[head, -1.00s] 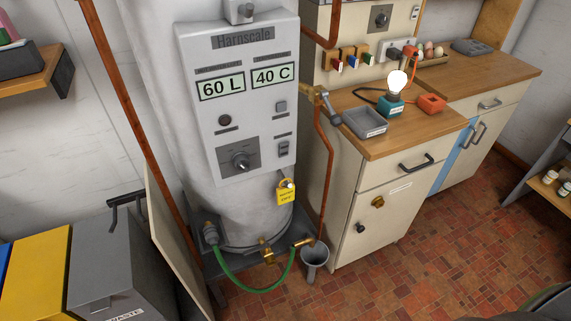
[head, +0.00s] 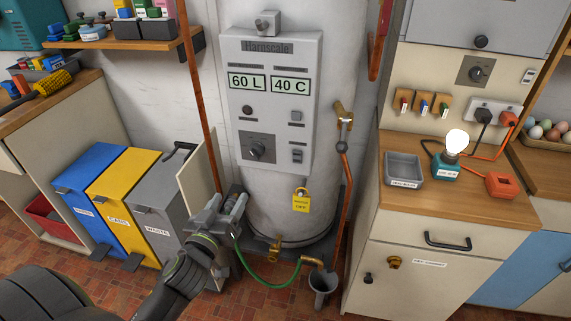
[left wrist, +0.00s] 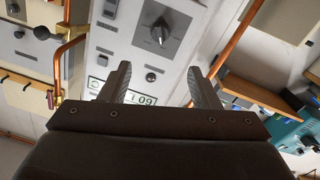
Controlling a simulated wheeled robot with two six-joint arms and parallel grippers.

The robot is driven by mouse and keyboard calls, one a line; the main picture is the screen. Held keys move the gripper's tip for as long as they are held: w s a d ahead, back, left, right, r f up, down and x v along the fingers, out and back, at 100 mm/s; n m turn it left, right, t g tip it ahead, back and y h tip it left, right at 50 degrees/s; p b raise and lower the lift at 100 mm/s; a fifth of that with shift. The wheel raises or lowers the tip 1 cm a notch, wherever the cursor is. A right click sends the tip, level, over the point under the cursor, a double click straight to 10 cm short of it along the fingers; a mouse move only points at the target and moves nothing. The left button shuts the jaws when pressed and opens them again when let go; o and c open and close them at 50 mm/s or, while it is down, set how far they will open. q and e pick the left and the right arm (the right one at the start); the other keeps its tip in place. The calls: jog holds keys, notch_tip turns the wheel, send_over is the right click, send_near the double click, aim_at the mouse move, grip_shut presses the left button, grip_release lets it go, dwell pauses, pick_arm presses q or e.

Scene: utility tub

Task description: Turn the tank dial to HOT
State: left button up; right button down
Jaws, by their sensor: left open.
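The tank dial (head: 257,149) is a dark knob on a grey square plate at the lower left of the white tank's panel (head: 304,62). Its setting marks are too small to read in the head view. In the left wrist view, which shows the panel upside down, the dial (left wrist: 160,31) is ahead of the fingers. My left gripper (head: 224,211) is open and empty, in front of the tank and below the dial, apart from it. Its two fingers (left wrist: 158,75) also show in the left wrist view. My right gripper is not in view.
The panel displays (head: 270,84) read 60 L and 40 C. A copper pipe (head: 200,100) runs left of the tank, and a brass valve (head: 344,115) sits right. Coloured bins (head: 122,180) stand left. A counter (head: 465,205) is at right.

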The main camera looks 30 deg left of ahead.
pick_arm(q)
jog(key=p, duration=0.1)
send_near(253, 156)
jog(key=w, duration=0.2)
jog(key=w+a+p, duration=0.1)
jog(key=w, duration=0.2)
jog(key=w+p, duration=0.1)
jog(key=w, duration=0.2)
jog(key=shift+w+a, duration=0.2)
jog(key=shift+a, duration=0.1)
jog(key=shift+w+a+f, duration=0.1)
jog(key=shift+w, duration=0.5)
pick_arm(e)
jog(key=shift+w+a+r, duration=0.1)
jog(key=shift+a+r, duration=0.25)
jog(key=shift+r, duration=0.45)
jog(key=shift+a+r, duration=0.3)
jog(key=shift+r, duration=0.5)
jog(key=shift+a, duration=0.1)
pick_arm(q)
jog(key=c, duration=1)
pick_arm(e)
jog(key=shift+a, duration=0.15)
